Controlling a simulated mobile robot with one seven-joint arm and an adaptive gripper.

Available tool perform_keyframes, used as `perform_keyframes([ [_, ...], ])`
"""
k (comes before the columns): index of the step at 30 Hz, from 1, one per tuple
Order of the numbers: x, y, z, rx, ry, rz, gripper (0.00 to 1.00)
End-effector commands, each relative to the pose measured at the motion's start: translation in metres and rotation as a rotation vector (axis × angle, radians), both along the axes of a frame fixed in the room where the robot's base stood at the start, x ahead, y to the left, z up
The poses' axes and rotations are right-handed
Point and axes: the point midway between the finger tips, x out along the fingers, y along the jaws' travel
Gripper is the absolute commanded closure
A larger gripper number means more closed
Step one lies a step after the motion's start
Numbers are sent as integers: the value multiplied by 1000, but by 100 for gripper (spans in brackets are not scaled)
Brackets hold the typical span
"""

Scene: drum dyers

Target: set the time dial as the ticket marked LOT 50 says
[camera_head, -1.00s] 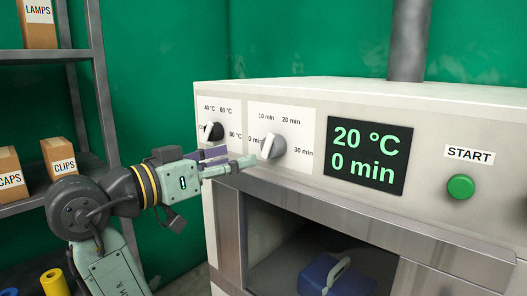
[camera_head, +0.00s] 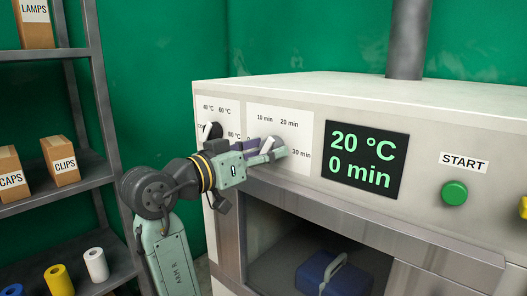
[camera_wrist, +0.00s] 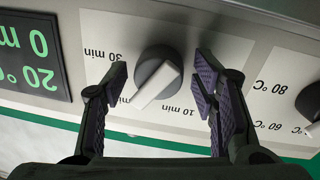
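The time dial (camera_wrist: 152,78) is a dark round knob with a white bar handle, on a white panel marked 10 min, 20 min and 30 min. My gripper (camera_wrist: 160,80) is open in the wrist view, with one purple-padded finger on each side of the dial. Gaps show between the pads and the knob there. In the head view my gripper (camera_head: 276,147) covers much of the dial (camera_head: 266,145). The display (camera_head: 366,160) reads 20 °C and 0 min. No ticket marked LOT 50 is in view.
The temperature dial (camera_head: 212,131) sits left of the time dial and also shows in the wrist view (camera_wrist: 312,102). A green START button (camera_head: 454,193) is at the right. A blue container (camera_head: 320,273) is in the opening below. Shelves with boxes stand left.

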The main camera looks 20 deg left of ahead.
Motion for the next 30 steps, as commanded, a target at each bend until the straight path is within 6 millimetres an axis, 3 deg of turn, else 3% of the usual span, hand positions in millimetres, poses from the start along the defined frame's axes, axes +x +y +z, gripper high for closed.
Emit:
perform_keyframes([
  [18,0,0,0,0,0,0,90],
  [30,0,1,1,198,-74,2,90],
])
